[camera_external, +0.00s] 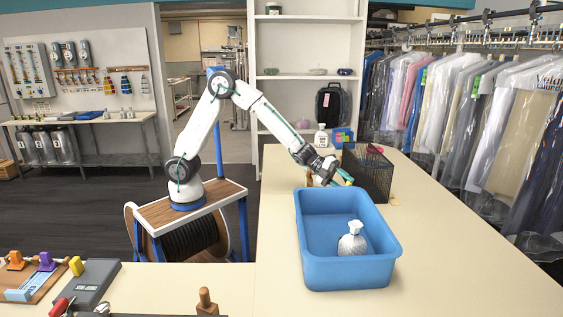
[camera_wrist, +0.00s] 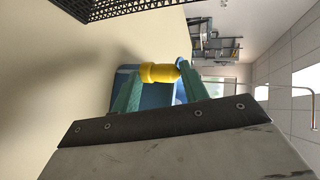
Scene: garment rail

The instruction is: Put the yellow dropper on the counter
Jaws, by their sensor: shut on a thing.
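The yellow dropper (camera_wrist: 160,72) shows in the wrist view between the two green fingers of my gripper (camera_wrist: 162,88). The fingers are shut on it, and part of it lies behind them. In the external view my gripper (camera_external: 345,177) is above the counter (camera_external: 440,250), just behind the far rim of the blue tub and left of the black mesh organizer. I cannot make out the dropper clearly in the external view.
The black mesh organizer (camera_external: 372,175) stands close to my gripper. A white bottle (camera_external: 321,137) stands farther back. The counter right of the tub is clear.

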